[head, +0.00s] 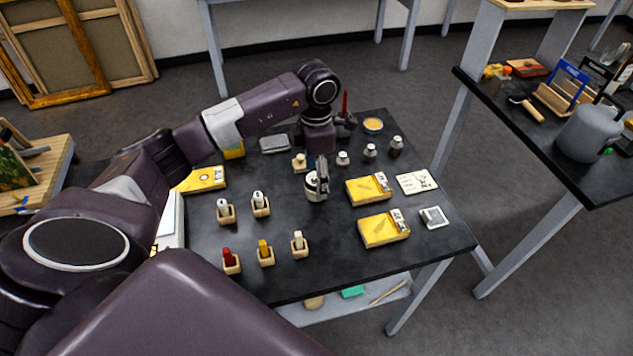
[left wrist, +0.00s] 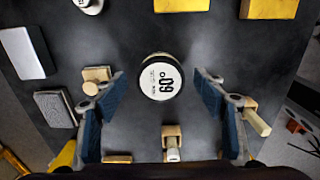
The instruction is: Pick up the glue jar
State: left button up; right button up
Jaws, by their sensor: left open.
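A small round jar (head: 312,186) with a dark band stands upright near the middle of the black table (head: 290,225); I take it to be the glue jar. In the left wrist view its round white lid (left wrist: 161,79) with dark print faces the camera. My left gripper (head: 319,170) points down over the jar and hides part of it in the head view. In the left wrist view its blue-padded fingers (left wrist: 158,88) stand open on either side of the jar, with gaps showing. Nothing is held. My right gripper does not show.
Yellow boxes (head: 383,229) lie right of the jar. Small bottles in wooden holders (head: 266,252) stand in front and left. Small white-topped jars (head: 370,150) stand behind. A side table (head: 545,125) at right holds a grey pot (head: 588,132).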

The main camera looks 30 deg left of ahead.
pick_arm(q)
jog(key=shift+f, duration=1.2)
jog(key=c, duration=1.4)
jog(key=shift+r, duration=0.1)
